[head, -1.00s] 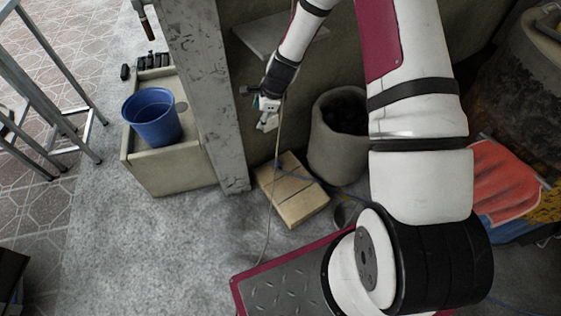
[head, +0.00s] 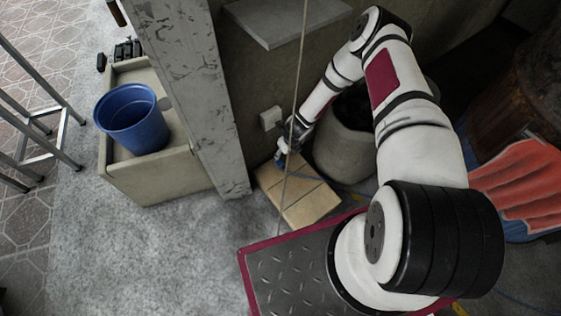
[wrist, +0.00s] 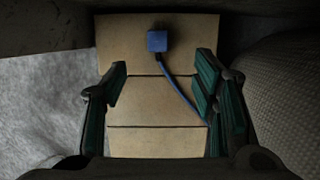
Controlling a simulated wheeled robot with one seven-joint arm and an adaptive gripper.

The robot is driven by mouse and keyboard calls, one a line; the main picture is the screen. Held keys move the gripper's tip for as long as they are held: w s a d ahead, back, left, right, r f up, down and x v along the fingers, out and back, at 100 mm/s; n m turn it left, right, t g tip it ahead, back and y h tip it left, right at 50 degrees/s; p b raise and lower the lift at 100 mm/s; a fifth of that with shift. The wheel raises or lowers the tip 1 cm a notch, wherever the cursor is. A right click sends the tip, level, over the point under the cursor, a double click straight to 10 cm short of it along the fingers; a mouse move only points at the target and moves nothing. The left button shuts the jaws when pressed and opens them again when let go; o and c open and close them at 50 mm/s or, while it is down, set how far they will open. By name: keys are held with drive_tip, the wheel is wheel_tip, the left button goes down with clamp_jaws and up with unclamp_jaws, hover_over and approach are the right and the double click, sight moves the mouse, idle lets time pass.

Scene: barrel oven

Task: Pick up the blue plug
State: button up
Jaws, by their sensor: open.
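The blue plug (wrist: 157,41) lies on a tan, slatted block (wrist: 150,110) near its far edge in the wrist view. A blue cord runs from the plug down and right across the block. My gripper (wrist: 161,72) is open and empty, its green-padded fingers on either side with the plug beyond their tips, near the middle. In the head view my gripper (head: 281,160) is low over the far end of the block (head: 298,200). There I cannot clearly tell the plug from the gripper.
A round grey pot (head: 346,150) stands close right of my gripper. A concrete pillar (head: 205,100) and a stone trough with a blue bucket (head: 135,125) are to the left. A wall with a ledge (head: 290,20) is behind. A thin cable hangs in front.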

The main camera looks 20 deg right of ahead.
drive_tip(key=b, duration=0.3)
hover_over(280, 162)
drive_tip(key=s, duration=0.1)
drive_tip(key=f, duration=0.7)
drive_tip(key=shift+s+d+f, duration=0.1)
drive_tip(key=shift+d, duration=0.2)
drive_tip(key=shift+b+x, duration=1.5)
drive_tip(key=shift+x, duration=1.15)
drive_tip(key=shift+s+a, duration=0.1)
drive_tip(key=shift+s, duration=0.1)
clamp_jaws()
